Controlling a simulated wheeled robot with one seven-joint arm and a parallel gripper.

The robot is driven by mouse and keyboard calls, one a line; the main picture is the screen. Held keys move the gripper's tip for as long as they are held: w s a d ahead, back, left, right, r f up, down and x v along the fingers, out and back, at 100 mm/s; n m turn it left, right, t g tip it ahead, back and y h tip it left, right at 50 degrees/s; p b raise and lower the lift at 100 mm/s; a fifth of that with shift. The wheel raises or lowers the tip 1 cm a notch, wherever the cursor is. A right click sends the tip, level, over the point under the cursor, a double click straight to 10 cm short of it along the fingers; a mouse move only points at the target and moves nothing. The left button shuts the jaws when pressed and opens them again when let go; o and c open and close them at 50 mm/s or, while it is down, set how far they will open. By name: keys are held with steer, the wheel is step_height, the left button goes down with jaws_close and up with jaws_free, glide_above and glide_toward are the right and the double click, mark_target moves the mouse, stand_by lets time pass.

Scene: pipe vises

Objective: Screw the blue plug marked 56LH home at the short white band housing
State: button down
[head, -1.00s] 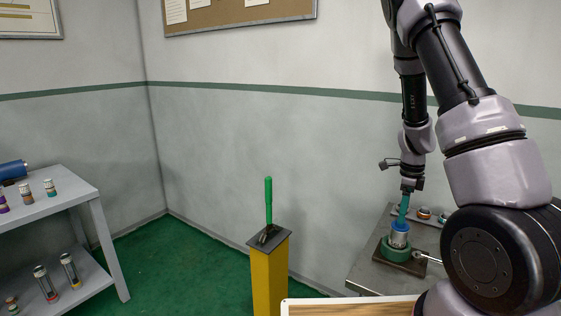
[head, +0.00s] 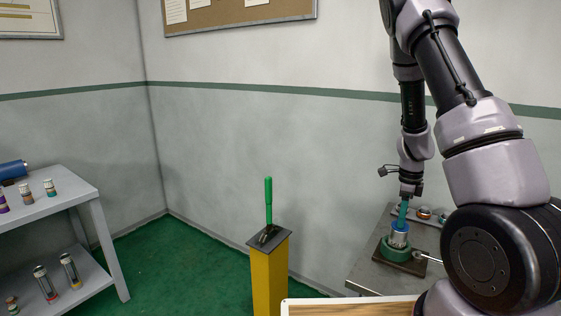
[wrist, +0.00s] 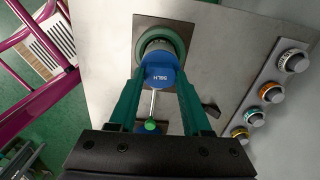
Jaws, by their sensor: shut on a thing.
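The blue plug (wrist: 160,72) has a small white marking on its face that looks like 56LH. My gripper (wrist: 160,80), with teal fingers, is shut on its sides. In the head view the blue plug (head: 399,227) sits at the top of an upright pale metallic housing (head: 399,239), with my gripper (head: 402,212) coming down from above. A green round vise (head: 393,250) on a dark plate clamps the housing. The plug covers the housing's mouth, so the thread is hidden, and I cannot make out the band clearly.
A rack on the bench (wrist: 105,95) holds several round pieces with coloured bands, including an orange one (wrist: 271,93). A vise handle with a green knob (wrist: 150,125) sticks out near my fingers. A yellow post (head: 269,275) with a green lever and a grey shelf (head: 80,195) stand left.

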steer(key=n, duration=0.7)
steer(key=shift+n, duration=0.3)
steer(key=n, duration=0.6)
steer(key=shift+n, duration=0.3)
steer(key=n, duration=0.6)
steer(key=shift+d, duration=0.1)
steer(key=c, duration=1)
jaws_free()
steer(key=shift+n, duration=0.7)
jaws_close()
